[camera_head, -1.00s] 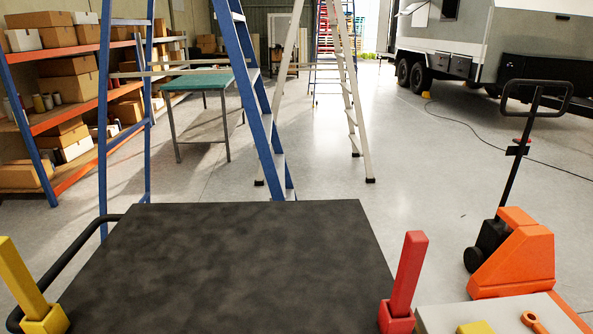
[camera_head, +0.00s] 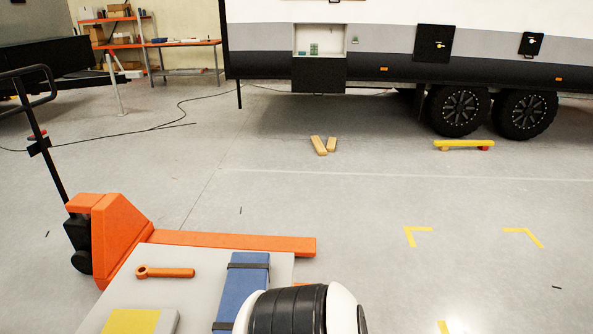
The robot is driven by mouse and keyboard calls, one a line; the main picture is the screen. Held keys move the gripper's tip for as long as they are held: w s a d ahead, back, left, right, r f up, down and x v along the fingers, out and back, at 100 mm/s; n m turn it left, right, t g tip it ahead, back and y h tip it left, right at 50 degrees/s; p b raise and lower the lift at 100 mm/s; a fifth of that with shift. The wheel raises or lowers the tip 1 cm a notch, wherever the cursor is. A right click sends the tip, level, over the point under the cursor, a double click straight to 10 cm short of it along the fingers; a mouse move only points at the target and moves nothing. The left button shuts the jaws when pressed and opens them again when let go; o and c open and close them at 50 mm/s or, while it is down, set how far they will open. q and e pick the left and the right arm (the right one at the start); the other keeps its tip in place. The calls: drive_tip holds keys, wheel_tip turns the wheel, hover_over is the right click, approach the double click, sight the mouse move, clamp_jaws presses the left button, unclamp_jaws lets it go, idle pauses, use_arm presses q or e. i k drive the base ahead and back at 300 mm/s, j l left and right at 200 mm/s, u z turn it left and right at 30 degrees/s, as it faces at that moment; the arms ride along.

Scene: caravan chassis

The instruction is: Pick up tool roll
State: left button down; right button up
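A blue roll with dark straps (camera_head: 241,292), which looks like the tool roll, lies on a light grey tabletop (camera_head: 195,295) at the bottom of the head view. Its near right side is partly hidden behind a white and black rounded part of my own arm. No gripper fingers show in the view, so neither gripper's place relative to the roll can be seen.
An orange ring-ended tool (camera_head: 168,272) and a yellow-and-grey block (camera_head: 138,321) share the tabletop. An orange pallet truck (camera_head: 122,232) stands just behind it. A caravan (camera_head: 385,45) stands further back.

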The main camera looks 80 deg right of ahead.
sight(248, 272)
drive_tip(key=z, duration=2.2)
